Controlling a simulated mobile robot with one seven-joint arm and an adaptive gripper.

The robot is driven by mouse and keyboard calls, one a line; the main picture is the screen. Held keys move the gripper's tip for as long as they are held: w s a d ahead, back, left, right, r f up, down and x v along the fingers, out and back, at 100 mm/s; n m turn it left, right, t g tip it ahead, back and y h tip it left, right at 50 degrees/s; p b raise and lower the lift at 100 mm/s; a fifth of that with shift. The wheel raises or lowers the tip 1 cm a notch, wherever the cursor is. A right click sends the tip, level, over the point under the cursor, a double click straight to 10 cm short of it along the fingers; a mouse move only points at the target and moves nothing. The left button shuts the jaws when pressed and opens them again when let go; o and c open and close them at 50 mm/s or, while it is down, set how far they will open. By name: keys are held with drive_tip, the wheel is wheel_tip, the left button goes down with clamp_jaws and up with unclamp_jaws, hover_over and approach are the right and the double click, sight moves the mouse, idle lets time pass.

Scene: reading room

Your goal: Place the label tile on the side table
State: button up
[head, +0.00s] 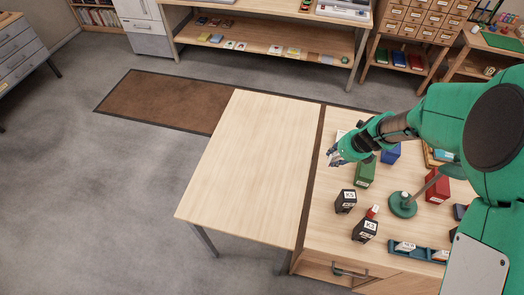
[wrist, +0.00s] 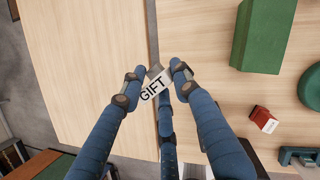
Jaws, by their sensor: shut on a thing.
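My gripper (head: 336,157) is shut on the label tile (wrist: 154,87), a small white tile with "GIFT" in black letters. In the wrist view the tile sits tilted between the blue fingers (wrist: 159,72). The fingers hide part of it. In the head view the tile is too small to make out clearly. The bare light-wood table (head: 245,165), which looks like the side table, stands left of the cabinet top (head: 320,215). My gripper is above the cabinet top's left part, near the dark seam between the two surfaces.
On the cabinet top are a green box (head: 365,173), a blue box (head: 390,153), two dark cubes (head: 345,201) marked with letters, a small red stamp (head: 373,211), a green lamp base (head: 403,204) and a red box (head: 437,187). The left table is clear.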

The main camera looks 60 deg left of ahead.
drive_tip(key=s+a+f+n+p, duration=0.1)
drive_tip(key=s+a, duration=0.2)
drive_tip(key=a, duration=0.3)
drive_tip(key=s+a+f+n, duration=0.1)
drive_tip(key=s+a, duration=0.3)
drive_tip(key=a, duration=0.3)
drive_tip(key=shift+g, duration=0.3)
drive_tip(key=shift+w+d+f, duration=0.15)
drive_tip(key=shift+f, duration=0.7)
drive_tip(key=shift+w+d+f, duration=0.1)
drive_tip(key=shift+f, duration=0.8)
drive_tip(key=shift+w+d+f, duration=0.15)
drive_tip(key=shift+f, duration=0.7)
drive_tip(key=w+a, duration=0.3)
drive_tip(key=a, duration=0.1)
drive_tip(key=w+a+f, duration=0.1)
drive_tip(key=w+a, duration=0.1)
drive_tip(key=a, duration=0.3)
drive_tip(key=w+a, duration=0.3)
drive_tip(key=a, duration=0.1)
drive_tip(key=shift+w+a+f, duration=0.25)
drive_tip(key=shift+w, duration=0.1)
drive_tip(key=shift+f, duration=1.75)
drive_tip(key=shift+f, duration=0.1)
